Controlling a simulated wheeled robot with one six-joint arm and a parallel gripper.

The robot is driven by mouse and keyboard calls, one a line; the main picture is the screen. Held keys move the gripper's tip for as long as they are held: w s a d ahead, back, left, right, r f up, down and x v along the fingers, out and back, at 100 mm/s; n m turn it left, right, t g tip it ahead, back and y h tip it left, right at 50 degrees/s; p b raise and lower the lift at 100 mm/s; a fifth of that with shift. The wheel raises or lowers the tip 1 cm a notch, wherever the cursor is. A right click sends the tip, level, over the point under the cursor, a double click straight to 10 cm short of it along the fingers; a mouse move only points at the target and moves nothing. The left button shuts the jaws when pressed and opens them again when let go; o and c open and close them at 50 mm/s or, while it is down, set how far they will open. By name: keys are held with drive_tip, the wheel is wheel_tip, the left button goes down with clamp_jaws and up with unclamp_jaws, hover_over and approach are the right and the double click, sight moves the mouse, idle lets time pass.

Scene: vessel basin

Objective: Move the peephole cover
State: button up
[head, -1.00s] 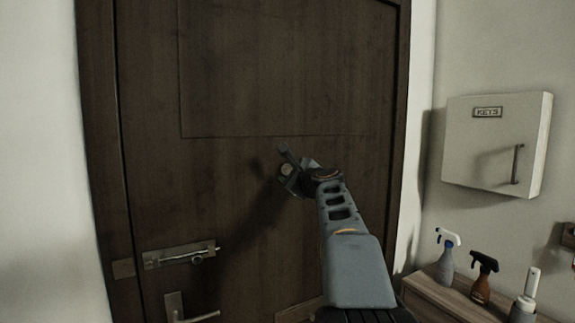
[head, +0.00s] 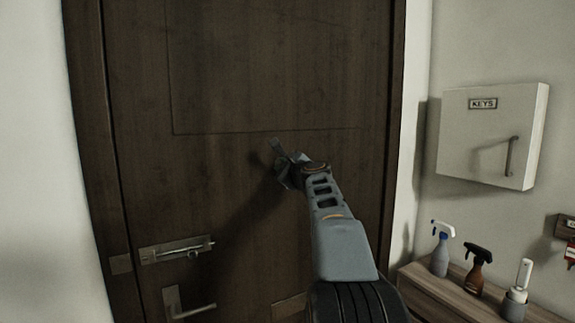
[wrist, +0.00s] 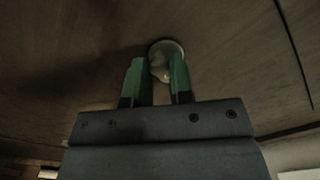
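The peephole cover (wrist: 164,49) is a small pale round piece on the dark wooden door (head: 240,80). In the wrist view it shows just beyond and between the green fingertips of my gripper (wrist: 159,70). The fingers stand apart, with the pale piece visible in the gap; whether either finger touches it I cannot tell. The right finger hides part of its edge. In the head view my gripper (head: 279,160) is at the middle of the door, just below the panel line, and it hides the cover.
A slide latch (head: 177,250) and a door handle (head: 190,310) are at the lower left of the door. A white key cabinet (head: 490,135) hangs on the right wall. Below it, spray bottles (head: 441,250) stand on a wooden cabinet (head: 430,280).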

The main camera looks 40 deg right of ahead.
drive_tip(key=shift+w+a, duration=0.1)
drive_tip(key=shift+c, duration=1.4)
clamp_jaws()
drive_tip(key=shift+f, duration=0.2)
drive_tip(key=shift+o, duration=2.3)
unclamp_jaws()
drive_tip(key=shift+w, duration=0.1)
drive_tip(key=shift+o, duration=0.8)
drive_tip(key=shift+w+a+n, duration=0.15)
drive_tip(key=shift+n, duration=0.15)
drive_tip(key=shift+o, duration=1.1)
drive_tip(key=shift+r, duration=0.1)
drive_tip(key=s+a+b, duration=0.2)
drive_tip(key=s+b, duration=0.2)
drive_tip(key=s, duration=1)
drive_tip(key=shift+b, duration=0.4)
